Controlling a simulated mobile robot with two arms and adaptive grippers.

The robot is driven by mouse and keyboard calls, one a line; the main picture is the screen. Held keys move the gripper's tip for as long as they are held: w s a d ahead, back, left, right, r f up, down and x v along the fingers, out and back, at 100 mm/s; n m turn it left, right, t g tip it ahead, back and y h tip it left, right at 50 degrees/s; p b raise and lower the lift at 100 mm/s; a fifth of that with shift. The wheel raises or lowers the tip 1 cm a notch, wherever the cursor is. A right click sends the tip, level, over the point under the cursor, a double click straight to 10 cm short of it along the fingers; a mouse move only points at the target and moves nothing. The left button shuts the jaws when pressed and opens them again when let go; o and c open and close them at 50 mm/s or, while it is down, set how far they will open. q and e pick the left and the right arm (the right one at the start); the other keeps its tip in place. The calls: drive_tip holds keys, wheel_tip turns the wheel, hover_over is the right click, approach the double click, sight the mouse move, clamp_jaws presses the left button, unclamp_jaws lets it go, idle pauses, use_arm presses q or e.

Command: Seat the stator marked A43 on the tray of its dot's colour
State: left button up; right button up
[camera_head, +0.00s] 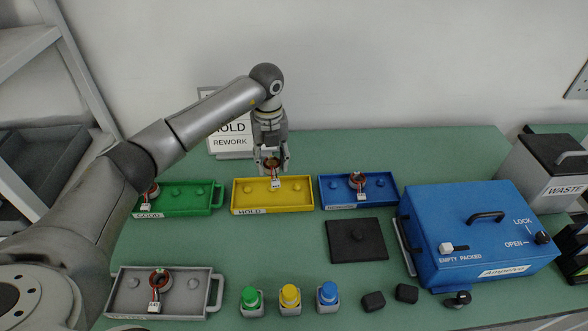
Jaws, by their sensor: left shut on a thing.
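My left gripper (271,168) points down at the back edge of the yellow tray (240,199), labelled HOLD. It is shut on a stator (271,163), a copper-coloured ring whose white tag (276,184) hangs in front of the tray. The tag's mark and dot are too small to read, and I cannot tell whether the stator touches the tray. Other stators sit on the green tray (178,211), labelled GOOD, on the blue tray (340,205) and on the grey handled tray (197,309). My right gripper is out of view.
A blue test box (480,225) with a handle and switches stands at the right, near a WASTE bin (545,165). A black plate (356,240) lies in the middle. Green (251,299), yellow (290,296) and blue (328,294) buttons stand at the front. A HOLD/REWORK sign (230,142) stands behind.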

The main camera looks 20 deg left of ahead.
use_arm(q)
drive_tip(key=shift+s+a+f+b, duration=0.1)
drive_tip(key=shift+a+f+b, duration=0.15)
drive_tip(key=shift+f+b, duration=0.25)
drive_tip(key=shift+f, duration=0.35)
wheel_tip(320, 180, down, 2)
drive_tip(key=shift+d+f+b, duration=0.1)
drive_tip(key=shift+f+b, duration=0.05)
drive_tip(key=shift+b, duration=0.85)
drive_tip(key=shift+f, duration=0.35)
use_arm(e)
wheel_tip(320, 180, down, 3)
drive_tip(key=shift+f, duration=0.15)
use_arm(q)
drive_tip(key=shift+f+b, duration=0.2)
drive_tip(key=shift+b, duration=0.15)
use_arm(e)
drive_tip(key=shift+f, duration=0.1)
use_arm(q)
drive_tip(key=shift+f+b, duration=0.45)
drive_tip(key=shift+f, duration=0.35)
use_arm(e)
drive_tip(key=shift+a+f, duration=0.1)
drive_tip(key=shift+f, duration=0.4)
